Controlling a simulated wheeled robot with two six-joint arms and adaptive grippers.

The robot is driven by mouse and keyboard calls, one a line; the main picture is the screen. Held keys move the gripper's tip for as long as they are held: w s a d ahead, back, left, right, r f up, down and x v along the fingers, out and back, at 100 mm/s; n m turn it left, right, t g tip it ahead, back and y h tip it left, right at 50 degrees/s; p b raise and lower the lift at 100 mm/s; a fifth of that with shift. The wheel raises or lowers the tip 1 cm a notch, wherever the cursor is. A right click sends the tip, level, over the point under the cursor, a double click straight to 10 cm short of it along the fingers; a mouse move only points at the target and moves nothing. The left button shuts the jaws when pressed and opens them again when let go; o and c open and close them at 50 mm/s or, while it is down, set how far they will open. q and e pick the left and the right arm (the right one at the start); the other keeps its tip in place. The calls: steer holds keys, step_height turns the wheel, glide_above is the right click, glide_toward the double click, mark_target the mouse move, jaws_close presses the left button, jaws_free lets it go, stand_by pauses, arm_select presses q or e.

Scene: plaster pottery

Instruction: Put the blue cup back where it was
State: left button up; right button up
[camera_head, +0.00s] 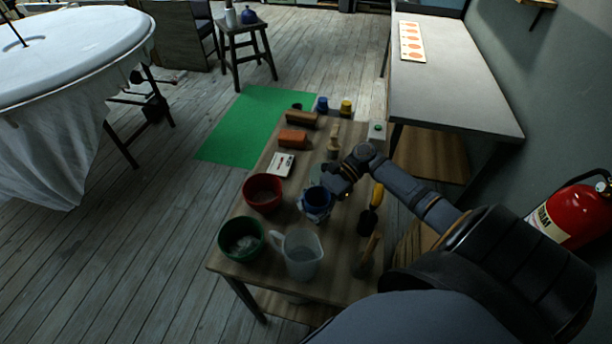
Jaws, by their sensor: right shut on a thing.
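The blue cup (317,197) is upright over the middle of the small wooden work table (225,262), with its dark open mouth facing up. My right gripper (333,189) reaches in from the right and is shut on the cup's right side. A paler blue and white patch shows around the cup's lower part. I cannot tell whether the cup's base touches the table. My left gripper is not in view.
A red bowl (263,191), green bowl (242,239) and clear jug (301,254) stand left of and in front of the cup. A yellow-handled trowel (371,209) lies to its right. Orange blocks (293,139) and blue and yellow pots (346,107) are farther back.

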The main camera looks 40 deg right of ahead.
mark_target(326, 200)
steer(key=shift+f, duration=1.5)
steer(key=o, duration=1.5)
steer(key=shift+f, duration=0.1)
steer(key=b+v, duration=0.2)
steer(key=v, duration=0.9)
steer(key=shift+d+r, duration=0.3)
steer(key=shift+d, duration=0.15)
